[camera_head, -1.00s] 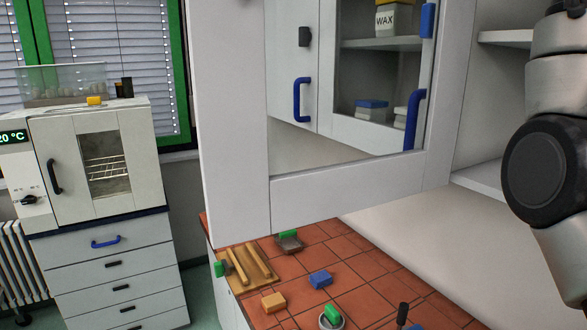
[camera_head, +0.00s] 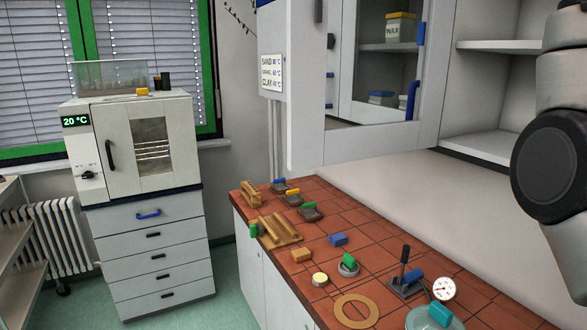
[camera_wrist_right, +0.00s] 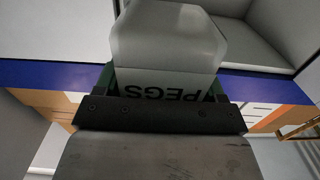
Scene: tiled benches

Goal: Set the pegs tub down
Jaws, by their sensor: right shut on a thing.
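The pegs tub (camera_wrist_right: 168,50) fills the upper middle of the right wrist view. It is pale grey-white, and its PEGS label reads upside down there. My right gripper (camera_wrist_right: 162,86) is shut on it, with a green finger at each side of the label. The head view shows part of my arm at the right edge but neither the tub nor a gripper. My left gripper is in neither view. What lies under the tub is hidden.
A red-tiled bench (camera_head: 328,215) holds wooden racks, small coloured blocks, a cork ring (camera_head: 356,310) and a dial gauge (camera_head: 444,288). A wall cabinet holds a WAX tub (camera_head: 400,30). Shelves (camera_head: 495,146) at right look clear. An oven (camera_head: 150,145) stands left.

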